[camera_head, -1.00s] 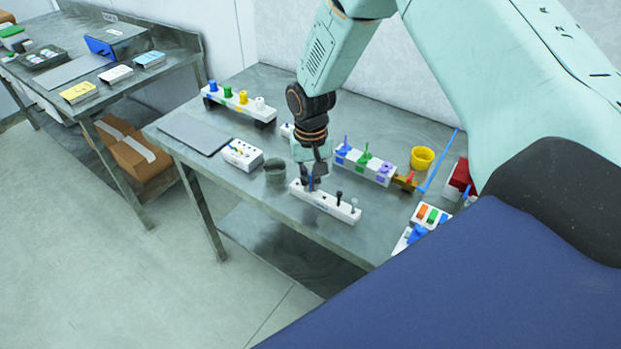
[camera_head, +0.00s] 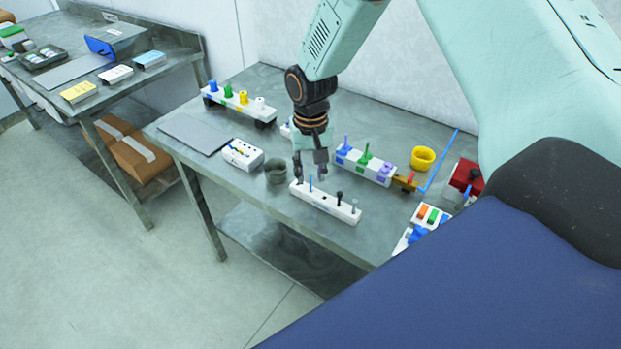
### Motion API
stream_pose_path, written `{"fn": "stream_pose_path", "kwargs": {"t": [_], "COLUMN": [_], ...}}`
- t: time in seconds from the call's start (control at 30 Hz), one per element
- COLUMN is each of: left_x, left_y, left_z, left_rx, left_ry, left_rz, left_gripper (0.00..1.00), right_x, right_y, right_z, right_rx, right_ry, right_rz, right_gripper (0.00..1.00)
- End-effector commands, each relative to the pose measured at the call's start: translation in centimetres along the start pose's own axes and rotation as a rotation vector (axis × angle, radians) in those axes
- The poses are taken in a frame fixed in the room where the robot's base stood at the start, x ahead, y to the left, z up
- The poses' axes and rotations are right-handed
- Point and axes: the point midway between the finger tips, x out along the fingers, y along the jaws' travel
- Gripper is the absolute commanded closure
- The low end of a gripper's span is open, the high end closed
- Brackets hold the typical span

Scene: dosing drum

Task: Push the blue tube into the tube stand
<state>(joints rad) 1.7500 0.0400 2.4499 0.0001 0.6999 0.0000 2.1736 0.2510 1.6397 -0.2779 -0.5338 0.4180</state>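A thin blue tube (camera_head: 310,184) stands upright in the left part of a long white stand (camera_head: 328,208) near the front edge of the table. Dark and grey pieces stand in the same stand to its right. My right gripper (camera_head: 310,171) points down just above and behind the blue tube. Its two fingers are apart, with nothing seen between them. I cannot tell how deep the tube sits. Another white stand (camera_head: 371,176) behind holds a blue, a green and a purple piece. My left gripper is not in view.
A dark green cup (camera_head: 275,171) and a white box with holes (camera_head: 243,154) stand left of the white stand. A yellow cup (camera_head: 423,158), a red box (camera_head: 467,176) and a white tray with coloured pieces (camera_head: 430,216) are on the right. A grey mat (camera_head: 194,134) lies left.

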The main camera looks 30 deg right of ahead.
Motion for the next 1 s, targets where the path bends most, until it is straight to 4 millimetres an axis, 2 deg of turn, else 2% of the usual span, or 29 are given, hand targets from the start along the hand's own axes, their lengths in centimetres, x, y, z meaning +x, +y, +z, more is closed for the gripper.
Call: {"fn": "stream_pose_path", "kwargs": {"t": [0.03, 0.2, 0.4, 0.6, 1.0], "left_x": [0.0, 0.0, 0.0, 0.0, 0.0], "left_y": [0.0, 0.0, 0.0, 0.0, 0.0], "left_z": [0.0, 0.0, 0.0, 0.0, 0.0], "left_rx": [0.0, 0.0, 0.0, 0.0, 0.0], "left_ry": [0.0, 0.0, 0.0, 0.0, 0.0], "left_rz": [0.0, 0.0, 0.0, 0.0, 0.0], "left_gripper": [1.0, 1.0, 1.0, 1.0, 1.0], "right_x": [-1.3, -4.8, -7.8, -8.9, -8.9], "right_y": [0.0, 0.0, 0.0, 0.0, 0.0], "right_z": [-0.1, -0.1, 0.0, 0.0, 0.0], "right_rx": [0.0, -0.001, -0.001, -0.001, -0.001], "right_ry": [0.004, 0.004, 0.001, 0.0, -0.001], "right_rz": [-0.002, -0.002, -0.001, 0.0, 0.0], "right_gripper": [0.68, 0.68, 0.68, 0.68, 0.68]}}
